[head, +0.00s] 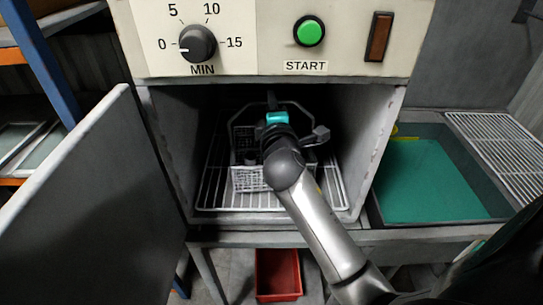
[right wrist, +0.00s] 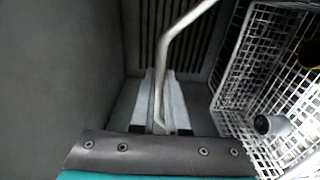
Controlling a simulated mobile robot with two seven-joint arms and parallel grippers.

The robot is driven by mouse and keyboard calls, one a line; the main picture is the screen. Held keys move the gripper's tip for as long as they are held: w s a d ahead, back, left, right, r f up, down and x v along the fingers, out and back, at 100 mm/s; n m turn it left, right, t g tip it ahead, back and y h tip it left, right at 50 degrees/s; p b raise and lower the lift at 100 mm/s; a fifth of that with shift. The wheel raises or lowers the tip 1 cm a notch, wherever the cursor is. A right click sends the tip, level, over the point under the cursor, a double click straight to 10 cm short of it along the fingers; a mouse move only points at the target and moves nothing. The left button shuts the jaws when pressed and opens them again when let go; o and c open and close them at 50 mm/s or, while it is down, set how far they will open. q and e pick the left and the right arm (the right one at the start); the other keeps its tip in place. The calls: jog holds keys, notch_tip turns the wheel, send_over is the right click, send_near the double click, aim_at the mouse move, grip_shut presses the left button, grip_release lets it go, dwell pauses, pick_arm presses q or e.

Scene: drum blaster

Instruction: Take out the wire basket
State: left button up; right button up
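The white wire basket (head: 248,180) stands inside the open chamber, on a wire rack. My right arm and gripper cover much of it. My right gripper (head: 270,112) is inside the chamber, above the basket. In the right wrist view, the basket's mesh wall (right wrist: 240,95) is at the right. Its bent handle bar (right wrist: 180,28) runs down between the two fingers of my right gripper (right wrist: 160,90). The fingers are close together with the bar filling the gap. A small grey cylindrical part (right wrist: 272,125) shows in the basket. My left gripper is not in view.
The machine's door (head: 90,200) stands open at the left. The chamber side walls are close on both sides. A tray with a green floor (head: 430,180) and a white wire rack (head: 500,150) are at the right. A red bin (head: 278,275) is below.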

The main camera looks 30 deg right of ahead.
grip_shut()
jog(key=shift+f, duration=0.1)
dwell(0.7)
jog(key=shift+r, duration=0.2)
